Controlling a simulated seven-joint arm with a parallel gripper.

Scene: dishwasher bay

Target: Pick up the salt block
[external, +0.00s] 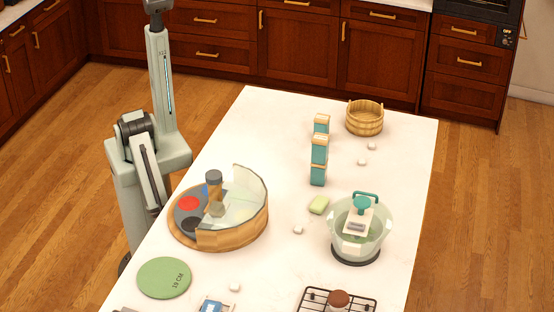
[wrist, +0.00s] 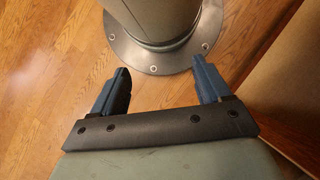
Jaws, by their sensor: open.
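Several small white blocks lie on the white counter in the external view: two near the back right (external: 372,146) (external: 362,162), one at the middle (external: 298,230) and one near the front (external: 235,287). A pale green block (external: 319,205) lies near the middle. I cannot tell which of these, if any, is the salt block. My gripper (wrist: 160,72) shows in the wrist view with its two blue fingers wide apart and nothing between them. It points down over the wooden floor, beside the counter and away from the blocks.
The counter (external: 270,120) also holds a round wooden tray with a clear guard (external: 248,236), teal boxes (external: 319,160), a wooden tub (external: 364,118), a glass bowl with items inside (external: 384,222), a green disc (external: 164,278) and a black wire rack (external: 372,299). Its back left is clear.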

